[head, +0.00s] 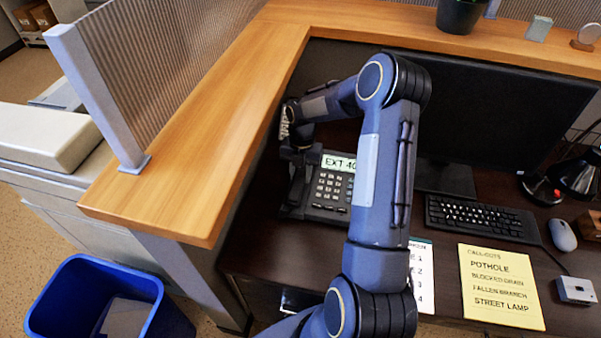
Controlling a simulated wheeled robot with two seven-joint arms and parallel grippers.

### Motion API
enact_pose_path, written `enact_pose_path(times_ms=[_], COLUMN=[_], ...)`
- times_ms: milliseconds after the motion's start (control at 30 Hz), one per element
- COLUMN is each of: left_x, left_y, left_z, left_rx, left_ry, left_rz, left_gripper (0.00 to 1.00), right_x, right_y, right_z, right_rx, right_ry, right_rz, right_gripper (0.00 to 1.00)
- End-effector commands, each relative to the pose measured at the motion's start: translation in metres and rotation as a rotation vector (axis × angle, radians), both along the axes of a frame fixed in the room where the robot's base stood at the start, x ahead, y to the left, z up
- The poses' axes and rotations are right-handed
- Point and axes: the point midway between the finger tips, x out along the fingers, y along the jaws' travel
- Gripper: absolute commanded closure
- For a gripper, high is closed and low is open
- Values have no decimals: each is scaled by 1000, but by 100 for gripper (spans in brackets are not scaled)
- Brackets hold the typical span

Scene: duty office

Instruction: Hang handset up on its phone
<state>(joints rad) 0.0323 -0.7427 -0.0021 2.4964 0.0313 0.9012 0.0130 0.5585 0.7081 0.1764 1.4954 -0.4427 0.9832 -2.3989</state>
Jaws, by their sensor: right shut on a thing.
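The desk phone (328,196) is dark, with a keypad and a lit screen reading "EXT 40", partly cut off by my arm. It stands on the dark desk below the wooden ledge. My right gripper (299,156) is over the phone's left side, pointing down, and is shut on the dark handset (298,186). The handset is at the phone's left edge. It is dark against dark, and I cannot tell whether it rests in the cradle or is just above it. My left gripper is not in view.
A wooden ledge (196,150) runs close left of the phone and behind it. A monitor (490,120), keyboard (480,218), mouse (562,235) and yellow call-out sheet (500,286) lie to the right. A blue bin (95,290) stands on the floor at left.

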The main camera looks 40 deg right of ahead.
Motion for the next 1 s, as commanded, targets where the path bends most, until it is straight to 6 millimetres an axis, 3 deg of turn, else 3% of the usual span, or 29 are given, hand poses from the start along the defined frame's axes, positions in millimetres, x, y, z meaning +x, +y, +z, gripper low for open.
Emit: enact_pose_path(times_ms=[1000], left_x=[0], left_y=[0], left_z=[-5], left_rx=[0], left_ry=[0], left_rz=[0], left_gripper=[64], right_x=[0], right_y=[0], right_z=[-7], right_rx=[-1], right_ry=[-1], right_rz=[0], right_gripper=[100])
